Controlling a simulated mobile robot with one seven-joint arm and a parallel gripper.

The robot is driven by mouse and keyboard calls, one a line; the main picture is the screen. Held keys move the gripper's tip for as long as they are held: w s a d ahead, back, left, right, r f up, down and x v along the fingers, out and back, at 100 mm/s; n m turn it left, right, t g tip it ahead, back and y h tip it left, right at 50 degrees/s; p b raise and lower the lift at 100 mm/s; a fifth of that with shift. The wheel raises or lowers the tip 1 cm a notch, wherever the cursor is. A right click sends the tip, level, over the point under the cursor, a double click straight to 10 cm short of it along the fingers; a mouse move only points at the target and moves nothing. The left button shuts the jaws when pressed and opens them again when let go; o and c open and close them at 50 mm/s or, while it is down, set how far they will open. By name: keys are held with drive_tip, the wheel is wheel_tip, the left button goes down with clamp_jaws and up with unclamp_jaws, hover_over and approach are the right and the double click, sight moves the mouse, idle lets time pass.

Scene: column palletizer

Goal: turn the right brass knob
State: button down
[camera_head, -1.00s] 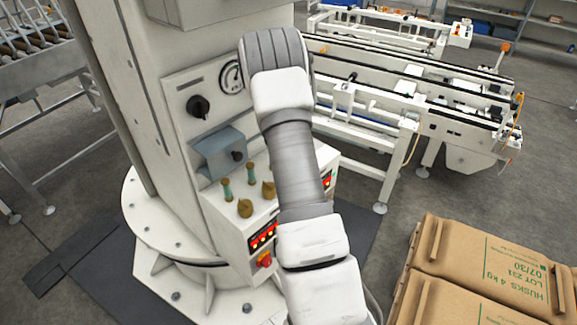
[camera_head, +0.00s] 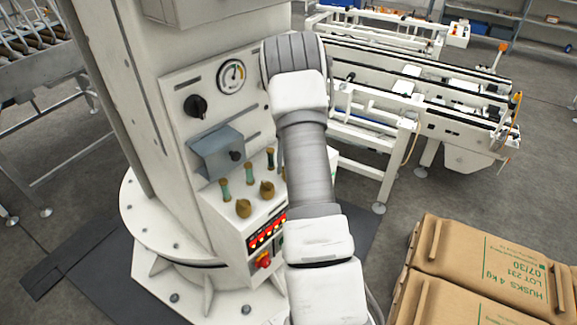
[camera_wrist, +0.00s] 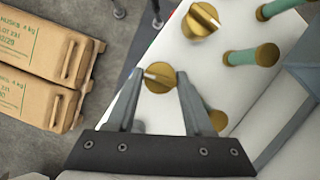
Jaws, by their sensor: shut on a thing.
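My gripper (camera_wrist: 160,76) is in the wrist view, its two fingers shut on a round brass knob (camera_wrist: 160,78) with a pale pointer mark. A second brass knob (camera_wrist: 203,18) sits above it on the same white panel. In the head view two brass knobs show, a left one (camera_head: 243,208) and a middle one (camera_head: 267,190). The held knob is hidden there behind my arm, as is my gripper. From the layout it is the right one of the row.
Green-and-brass levers (camera_head: 224,188) stand behind the knobs, close to my right finger in the wrist view (camera_wrist: 250,57). A grey box (camera_head: 217,153), a black dial (camera_head: 195,106) and a gauge (camera_head: 231,77) are on the column. Brown sacks (camera_head: 490,270) lie at the right.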

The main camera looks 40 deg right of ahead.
drive_tip(key=shift+m+t, duration=0.5)
drive_tip(key=shift+m, duration=0.8)
drive_tip(key=shift+m+y, duration=0.3)
drive_tip(key=shift+c, duration=1.5)
unclamp_jaws()
drive_tip(key=v, duration=1.7)
drive_tip(key=shift+r, duration=0.25)
drive_tip(key=shift+s, duration=0.2)
